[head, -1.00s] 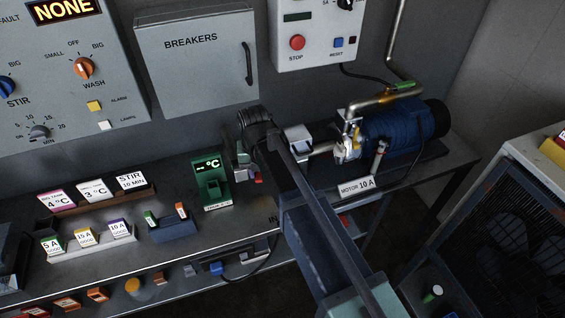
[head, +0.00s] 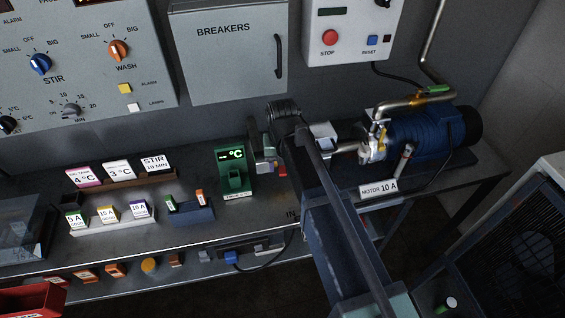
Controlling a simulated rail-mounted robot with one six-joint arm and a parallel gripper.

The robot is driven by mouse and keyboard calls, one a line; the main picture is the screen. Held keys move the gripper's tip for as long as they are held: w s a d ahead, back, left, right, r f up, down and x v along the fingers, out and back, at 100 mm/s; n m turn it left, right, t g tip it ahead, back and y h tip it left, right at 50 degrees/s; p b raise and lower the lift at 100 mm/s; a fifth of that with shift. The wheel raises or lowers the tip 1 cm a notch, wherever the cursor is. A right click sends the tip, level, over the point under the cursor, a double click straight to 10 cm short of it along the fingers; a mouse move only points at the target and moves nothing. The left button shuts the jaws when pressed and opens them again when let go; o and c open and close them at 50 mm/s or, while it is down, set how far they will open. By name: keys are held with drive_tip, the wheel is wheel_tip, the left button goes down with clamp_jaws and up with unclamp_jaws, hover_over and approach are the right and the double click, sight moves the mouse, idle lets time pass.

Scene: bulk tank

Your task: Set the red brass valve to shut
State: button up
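I cannot make out a red-handled brass valve for sure. Pipework with brass-coloured fittings (head: 378,137) stands at the near end of the blue pump motor (head: 418,135), right of my arm. The upper pipe carries a green handle (head: 438,89) by a brass fitting. A small red piece (head: 282,170) shows just beside my gripper; what it belongs to is partly hidden by my arm. My gripper (head: 258,157) is over the bench between the green °C reader and the pump. It is small and dark here, and its finger gap is unclear.
The green °C reader (head: 234,173) stands close left of my gripper. The breaker box (head: 228,70) and stop-button box (head: 345,42) hang behind. Card racks and a fuse holder (head: 190,214) are on the bench at left. A fan unit (head: 490,255) stands at right front.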

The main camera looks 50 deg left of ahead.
sight(282, 167)
drive_tip(key=shift+r, duration=0.1)
wheel_tip(282, 167, up, 11)
drive_tip(key=p, duration=1.1)
drive_tip(key=shift+f, duration=0.2)
